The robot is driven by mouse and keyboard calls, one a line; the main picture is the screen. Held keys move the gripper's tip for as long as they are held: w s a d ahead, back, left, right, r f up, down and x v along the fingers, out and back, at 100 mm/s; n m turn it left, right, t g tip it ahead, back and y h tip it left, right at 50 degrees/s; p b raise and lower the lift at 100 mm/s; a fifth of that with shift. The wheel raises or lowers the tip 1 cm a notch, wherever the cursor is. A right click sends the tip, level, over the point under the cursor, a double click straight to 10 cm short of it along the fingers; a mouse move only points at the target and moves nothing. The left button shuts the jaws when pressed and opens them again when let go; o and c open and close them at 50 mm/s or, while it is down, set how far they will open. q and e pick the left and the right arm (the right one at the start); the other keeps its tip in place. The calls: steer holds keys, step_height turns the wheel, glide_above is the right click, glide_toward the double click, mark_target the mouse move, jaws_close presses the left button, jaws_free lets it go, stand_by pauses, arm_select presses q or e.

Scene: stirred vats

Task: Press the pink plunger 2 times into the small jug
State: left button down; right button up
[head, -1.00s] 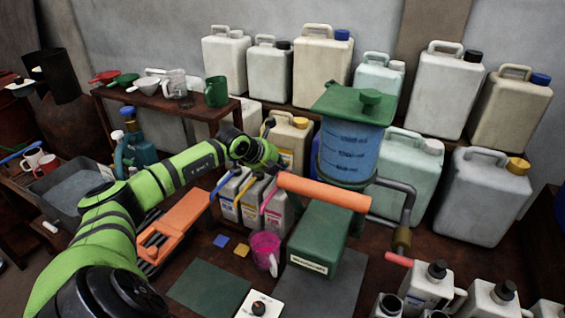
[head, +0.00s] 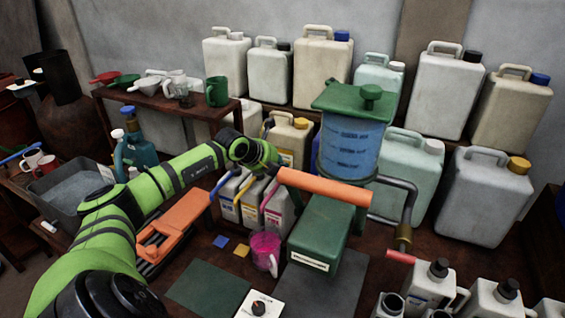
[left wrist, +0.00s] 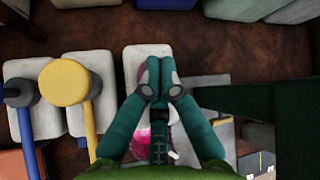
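The pink plunger (head: 270,192) stands on the last of three white canisters, its spout slanting down toward the front. The small magenta jug (head: 265,250) stands on the table below that spout, and part of it shows beneath my gripper in the left wrist view (left wrist: 174,138). My left gripper (left wrist: 160,62) has its teal fingers together, right over the pink plunger's head, which shows at their left edge. They cover most of it, so I cannot tell whether they touch. In the head view the fingertips are hidden behind my wrist and an orange bar. My right gripper is not in view.
A blue plunger (left wrist: 18,92) and a yellow plunger (left wrist: 65,82) stand close beside the pink one. The green machine (head: 322,232) with its orange bar (head: 323,187) and blue vat (head: 350,148) is close to the right. A green mat (head: 208,287) lies clear in front.

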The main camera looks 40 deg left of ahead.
arm_select(q)
steer(key=shift+s+d+f+g, duration=0.15)
steer(key=shift+s+f+g, duration=0.1)
steer(key=shift+f, duration=0.4)
steer(key=shift+s+d+f+g, duration=0.1)
steer(key=shift+s+f+g, duration=0.1)
steer(key=shift+f, duration=0.4)
steer(key=r+p, duration=0.3)
steer(key=shift+w+a+r, duration=0.1)
steer(key=shift+w+a, duration=0.1)
steer(key=shift+w, duration=0.2)
step_height(320, 180, up, 2)
steer(key=shift+r+p, duration=0.25)
steer(key=shift+p, duration=0.35)
steer(key=shift+r, duration=0.1)
steer(key=shift+a+r, duration=0.15)
